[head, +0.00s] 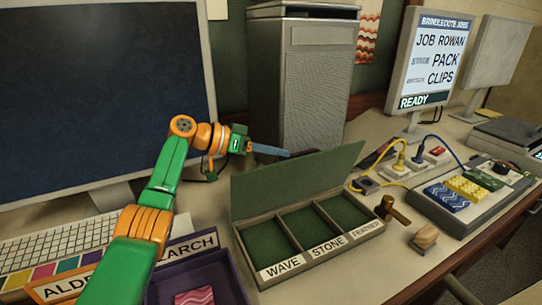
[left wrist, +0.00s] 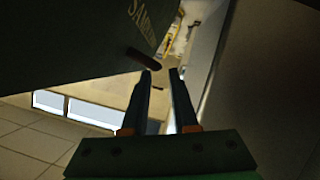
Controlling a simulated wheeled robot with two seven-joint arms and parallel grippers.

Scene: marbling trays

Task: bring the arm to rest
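My left arm reaches in from the lower left in the head view. Its gripper (head: 270,150) is beyond the raised green lid (head: 295,178) of the sample box, near the lid's upper left edge. In the left wrist view the two fingers (left wrist: 160,74) stand apart with nothing visible between them, so the gripper is open. The dark lid (left wrist: 75,45), with lettering on it, is close on the left there; I cannot tell whether anything touches it. The box (head: 312,260) has three empty-looking green compartments labelled WAVE, STONE and a third word. My right gripper is not in view.
A large monitor (head: 95,95) and keyboard (head: 60,240) are at left. A purple tray (head: 230,280) holds a pink wavy piece (head: 195,298). A grey cabinet (head: 300,85) stands behind the gripper. A wooden stamp (head: 425,238), cables and a grey tray (head: 455,222) with patterned blocks are at right.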

